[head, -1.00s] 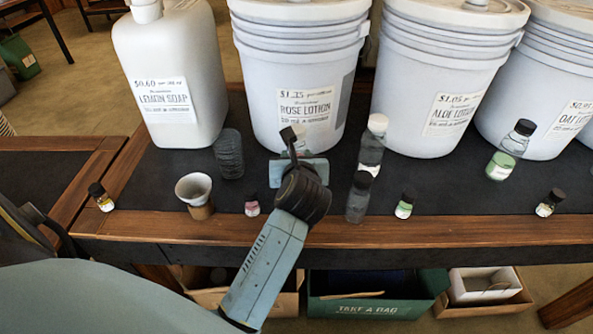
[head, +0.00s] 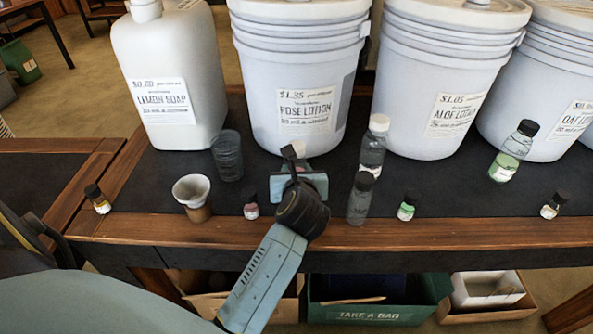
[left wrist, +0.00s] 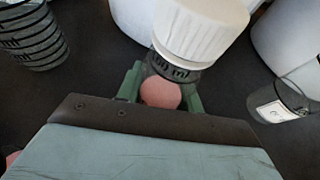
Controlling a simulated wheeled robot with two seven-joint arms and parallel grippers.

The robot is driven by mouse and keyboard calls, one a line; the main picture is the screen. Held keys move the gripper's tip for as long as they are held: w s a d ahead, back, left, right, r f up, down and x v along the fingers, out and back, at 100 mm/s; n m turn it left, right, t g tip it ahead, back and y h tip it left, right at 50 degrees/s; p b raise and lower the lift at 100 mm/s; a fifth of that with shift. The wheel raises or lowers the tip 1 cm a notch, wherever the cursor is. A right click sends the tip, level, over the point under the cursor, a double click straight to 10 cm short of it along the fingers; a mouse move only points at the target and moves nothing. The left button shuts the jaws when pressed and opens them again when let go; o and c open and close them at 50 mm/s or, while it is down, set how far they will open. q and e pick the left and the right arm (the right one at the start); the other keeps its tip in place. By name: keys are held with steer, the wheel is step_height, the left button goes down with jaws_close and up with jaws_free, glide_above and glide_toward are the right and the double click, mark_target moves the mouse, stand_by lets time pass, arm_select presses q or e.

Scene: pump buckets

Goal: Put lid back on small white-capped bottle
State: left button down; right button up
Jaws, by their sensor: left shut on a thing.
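My left gripper (head: 298,178) is in front of the rose lotion bucket, above the dark table mat. In the left wrist view its green fingers (left wrist: 160,88) are shut on a small bottle. A white ribbed cap (left wrist: 203,28) is at the bottle's top, over a dark band with "ml" lettering. I cannot tell whether the cap is fully seated. A pink rounded part (left wrist: 160,92) shows between the fingers. In the head view a bit of the white cap (head: 299,148) shows behind the gripper, which hides the bottle's body. My right gripper is not in view.
A taller clear bottle with a white cap (head: 379,123) and a dark-capped bottle (head: 361,202) stand close right. Several small black-capped bottles line the front edge. Buckets (head: 297,95) block the back.

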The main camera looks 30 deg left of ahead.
arm_select(q)
steer(key=c, duration=0.9)
jaws_free()
steer(key=shift+f, duration=0.1)
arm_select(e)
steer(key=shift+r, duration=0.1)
arm_select(q)
steer(key=shift+r, duration=0.3)
steer(key=p+v, duration=0.2)
steer(key=v, duration=0.8)
steer(key=shift+s+d+r, duration=0.1)
steer(key=shift+s+d, duration=0.1)
steer(key=shift+s, duration=0.1)
steer(key=shift+s+d+r+p, duration=0.25)
steer(key=shift+s+d+p, duration=0.05)
steer(key=shift+s, duration=0.15)
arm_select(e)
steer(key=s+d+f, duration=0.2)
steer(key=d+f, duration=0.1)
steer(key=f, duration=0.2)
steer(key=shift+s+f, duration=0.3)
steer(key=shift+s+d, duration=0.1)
